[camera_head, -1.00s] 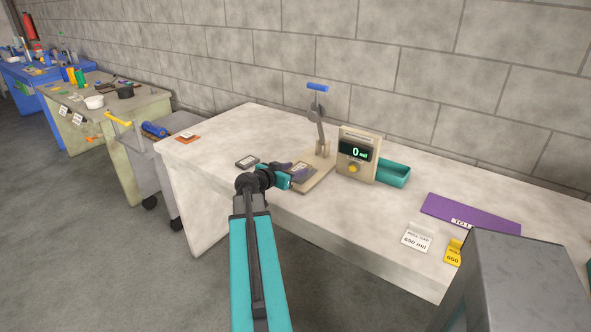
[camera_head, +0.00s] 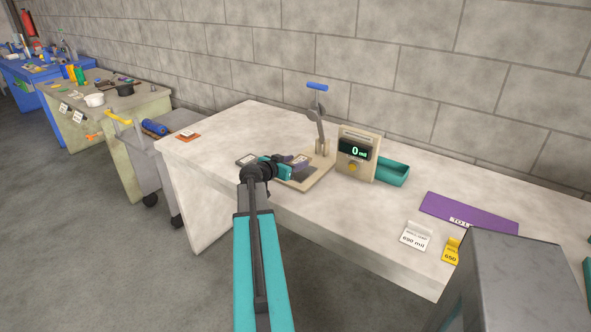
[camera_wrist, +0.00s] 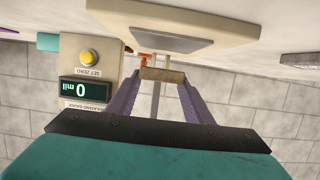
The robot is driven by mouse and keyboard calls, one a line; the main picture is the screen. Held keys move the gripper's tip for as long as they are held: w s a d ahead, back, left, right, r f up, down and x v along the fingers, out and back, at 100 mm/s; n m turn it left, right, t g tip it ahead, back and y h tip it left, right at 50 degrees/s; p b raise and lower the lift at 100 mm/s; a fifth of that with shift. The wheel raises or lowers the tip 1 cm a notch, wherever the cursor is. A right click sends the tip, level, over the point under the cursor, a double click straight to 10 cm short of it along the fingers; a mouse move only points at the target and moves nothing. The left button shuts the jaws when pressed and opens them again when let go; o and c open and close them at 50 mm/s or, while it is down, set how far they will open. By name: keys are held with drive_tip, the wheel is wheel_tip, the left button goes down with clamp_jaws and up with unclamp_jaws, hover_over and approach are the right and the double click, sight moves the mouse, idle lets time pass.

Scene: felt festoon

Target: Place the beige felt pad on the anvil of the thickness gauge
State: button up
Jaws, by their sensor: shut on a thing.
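The thickness gauge (camera_head: 320,152) stands on the white table, with an upright lever and a beige base. Its dark grey anvil plate (camera_head: 303,174) lies on the base and also shows in the upside-down wrist view (camera_wrist: 150,42). My gripper (camera_wrist: 162,78) has purple fingers shut on the beige felt pad (camera_wrist: 163,75), which shows edge-on between the fingertips. In the head view, my gripper (camera_head: 297,162) reaches in from the left over the gauge base. The pad appears a little above the anvil; the exact gap is hard to tell.
A display box (camera_head: 356,155) reading 0 mil stands right of the lever, with a teal tray (camera_head: 393,174) beside it. A dark labelled tile (camera_head: 246,160) lies left of the gauge. A purple mat (camera_head: 470,213) and two tags lie to the right. The table's back left is clear.

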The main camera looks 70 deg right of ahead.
drive_tip(key=shift+w+d, duration=0.15)
drive_tip(key=shift+d, duration=0.2)
drive_tip(key=shift+f+p, duration=0.75)
drive_tip(key=shift+f, duration=1.05)
drive_tip(key=shift+f, duration=0.1)
drive_tip(key=o, duration=1)
drive_tip(key=shift+r, duration=0.2)
drive_tip(key=shift+a, duration=0.45)
drive_tip(key=b+v, duration=0.3)
drive_tip(key=v, duration=0.8)
drive_tip(key=shift+a+r, duration=0.1)
drive_tip(key=shift+r, duration=0.05)
